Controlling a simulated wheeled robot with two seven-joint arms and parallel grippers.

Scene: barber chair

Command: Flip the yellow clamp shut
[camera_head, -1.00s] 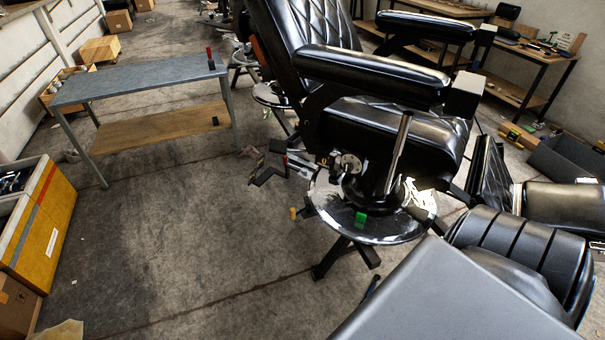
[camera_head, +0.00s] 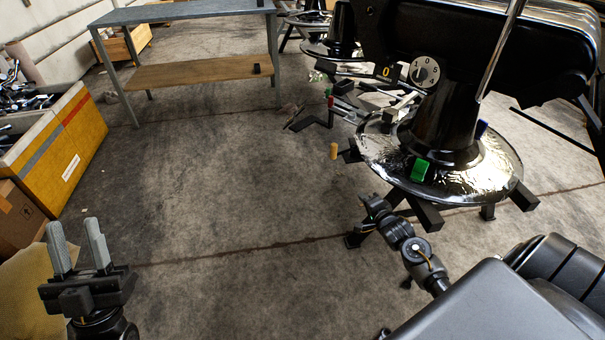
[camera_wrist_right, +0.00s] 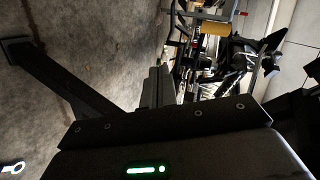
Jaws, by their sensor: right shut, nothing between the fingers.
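The yellow clamp (camera_head: 334,151) is a small upright yellow piece at the left edge of the barber chair's round base (camera_head: 470,180), by a black foot. Whether its lever is up or down is too small to tell. In the right wrist view a yellow block (camera_wrist_right: 214,28) shows beyond the fingers, apart from them. My right gripper (camera_head: 367,200) is shut and empty, below and right of the yellow clamp, near the base's legs. Its fingers show in the right wrist view (camera_wrist_right: 157,75). My left gripper (camera_head: 75,224) is open and empty at the lower left.
A green clamp (camera_head: 420,170), a blue clamp (camera_head: 482,129) and a red piece (camera_head: 330,103) are around the base. A dial (camera_head: 425,72) is on the chair. A metal table (camera_head: 180,14) stands behind. A yellow crate (camera_head: 75,140) is at left. The middle floor is clear.

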